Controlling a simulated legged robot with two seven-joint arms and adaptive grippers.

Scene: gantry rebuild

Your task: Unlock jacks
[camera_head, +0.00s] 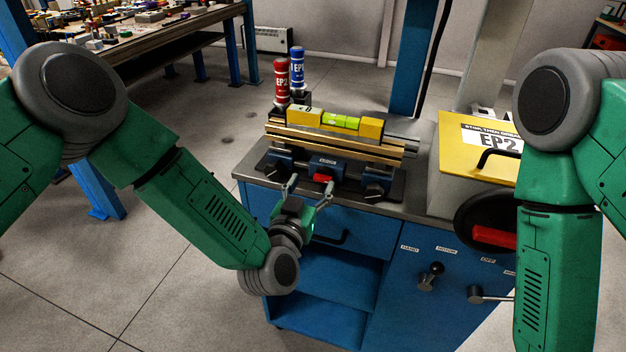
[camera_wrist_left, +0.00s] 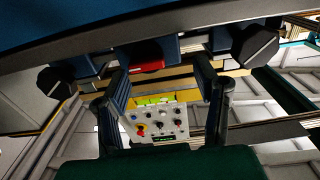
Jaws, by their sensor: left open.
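A blue jack fixture (camera_head: 327,160) sits on the front of the cart top, with a black knob at each side and a red piece (camera_head: 322,178) at its middle. My left gripper (camera_head: 308,192) is open and empty, just in front of and slightly below the red piece, with its fingers spread. In the left wrist view the red piece (camera_wrist_left: 148,66) shows just beyond the open left gripper (camera_wrist_left: 162,82), between its fingers. The knobs (camera_wrist_left: 257,45) show on either side. I cannot tell whether any fingertip touches the fixture. My right gripper is out of view.
Stacked bars with a yellow-ended level (camera_head: 340,122) lie above the fixture. Red (camera_head: 281,80) and blue (camera_head: 297,72) cylinders stand behind. A yellow-topped EP2 box (camera_head: 455,135) and a dark wheel with a red handle (camera_head: 492,237) are at right. The blue cart (camera_head: 385,300) has levers (camera_head: 430,275).

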